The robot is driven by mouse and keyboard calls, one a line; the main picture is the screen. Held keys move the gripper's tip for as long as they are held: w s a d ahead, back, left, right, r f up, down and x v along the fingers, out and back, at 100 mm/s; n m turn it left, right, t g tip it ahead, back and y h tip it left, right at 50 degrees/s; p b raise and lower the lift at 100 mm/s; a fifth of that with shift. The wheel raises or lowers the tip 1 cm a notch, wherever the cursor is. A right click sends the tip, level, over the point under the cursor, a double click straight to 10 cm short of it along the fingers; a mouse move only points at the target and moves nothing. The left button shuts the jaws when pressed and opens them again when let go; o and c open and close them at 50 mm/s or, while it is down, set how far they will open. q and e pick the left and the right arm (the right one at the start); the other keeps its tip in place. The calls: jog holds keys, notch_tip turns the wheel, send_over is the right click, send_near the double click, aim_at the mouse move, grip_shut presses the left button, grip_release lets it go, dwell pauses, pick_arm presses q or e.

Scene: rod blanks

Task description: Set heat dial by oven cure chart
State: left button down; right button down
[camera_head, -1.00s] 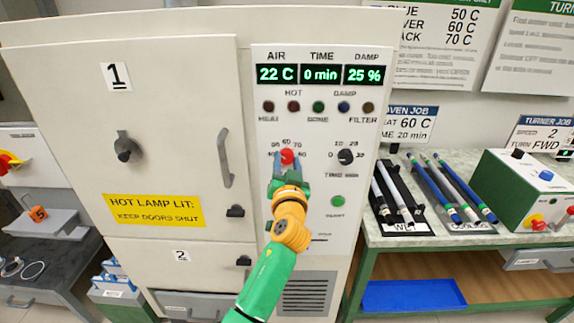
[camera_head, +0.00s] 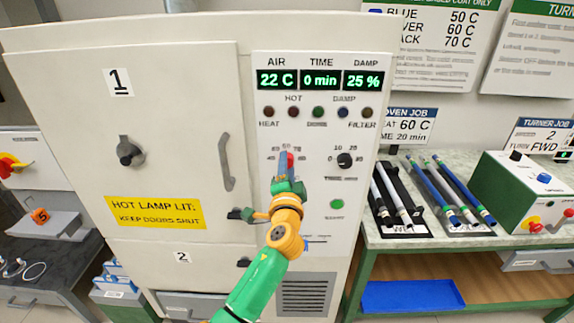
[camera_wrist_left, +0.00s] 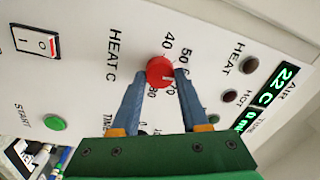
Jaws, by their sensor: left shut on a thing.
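The red heat dial (camera_head: 291,160) is on the oven's white control panel (camera_head: 264,215). My left gripper (camera_head: 287,158) is shut on it, with the blue fingers partly hiding the dial and its numbers. The left wrist view shows the red dial (camera_wrist_left: 160,71) between both fingertips (camera_wrist_left: 161,74), with 40, 50 and 70 printed around it. A pale mark shows on the dial; I cannot tell its exact setting. The oven job card (camera_head: 408,126) reads heat 60 C, time 20 min. The cure chart (camera_head: 430,45) lists 50, 60 and 70 C. My right gripper is not in view.
The black time knob (camera_head: 345,160) is right of the heat dial, above the green start button (camera_head: 337,204). The display (camera_head: 320,79) reads 22 C, 0 min, 25 %. The oven door (camera_head: 170,90) is shut. Rods (camera_head: 462,190) lie on the bench at right.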

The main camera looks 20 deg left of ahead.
pick_arm(q)
jog(key=shift+m, duration=0.7)
jog(key=shift+c, duration=2)
grip_release()
jog(key=v, duration=0.7)
jog(key=shift+b, duration=0.3)
jog(key=shift+f, duration=0.1)
